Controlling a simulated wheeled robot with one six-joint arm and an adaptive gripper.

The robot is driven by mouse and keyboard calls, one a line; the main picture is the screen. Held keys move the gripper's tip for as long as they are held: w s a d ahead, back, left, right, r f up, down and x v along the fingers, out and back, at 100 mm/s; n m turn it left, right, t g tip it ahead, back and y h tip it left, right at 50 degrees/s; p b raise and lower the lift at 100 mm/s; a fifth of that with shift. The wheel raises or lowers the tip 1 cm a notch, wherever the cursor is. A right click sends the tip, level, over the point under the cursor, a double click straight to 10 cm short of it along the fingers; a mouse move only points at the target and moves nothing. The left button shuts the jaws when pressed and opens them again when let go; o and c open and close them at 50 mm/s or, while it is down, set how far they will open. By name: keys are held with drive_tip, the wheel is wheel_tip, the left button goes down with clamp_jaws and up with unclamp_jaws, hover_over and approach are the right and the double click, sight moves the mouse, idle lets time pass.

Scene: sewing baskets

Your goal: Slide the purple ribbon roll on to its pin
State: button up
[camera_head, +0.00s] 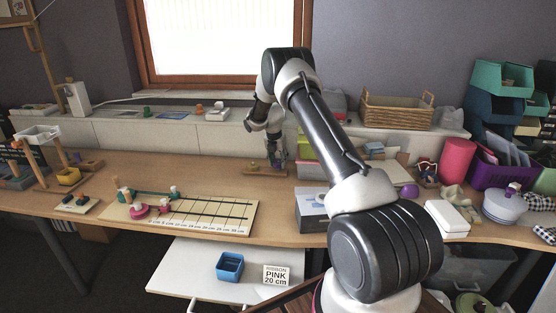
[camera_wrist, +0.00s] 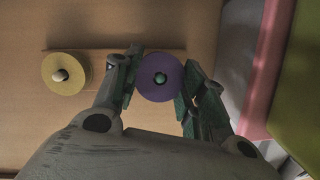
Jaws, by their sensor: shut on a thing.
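The purple ribbon roll (camera_wrist: 172,91) is between the two fingers of my gripper (camera_wrist: 160,88) in the wrist view, and the gripper is shut on it. I cannot tell how far the roll is down around that pin. A yellow roll (camera_wrist: 67,88) sits to the left on its own pale-topped pin. Both are over a narrow wooden base (camera_wrist: 110,52). In the head view my gripper (camera_head: 277,160) is low over the wooden base (camera_head: 256,172), right of the yellow roll (camera_head: 253,166).
Pink and green bins (camera_head: 308,147) stand close to the right of my gripper. A ruled measuring board (camera_head: 205,214) with a pink roll (camera_head: 139,211) lies front left. A grey-blue box (camera_head: 311,207) is front right. The desk left of the base is clear.

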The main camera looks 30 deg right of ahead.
drive_tip(key=shift+f, duration=1.2)
drive_tip(key=o, duration=0.9)
drive_tip(key=v, duration=1.2)
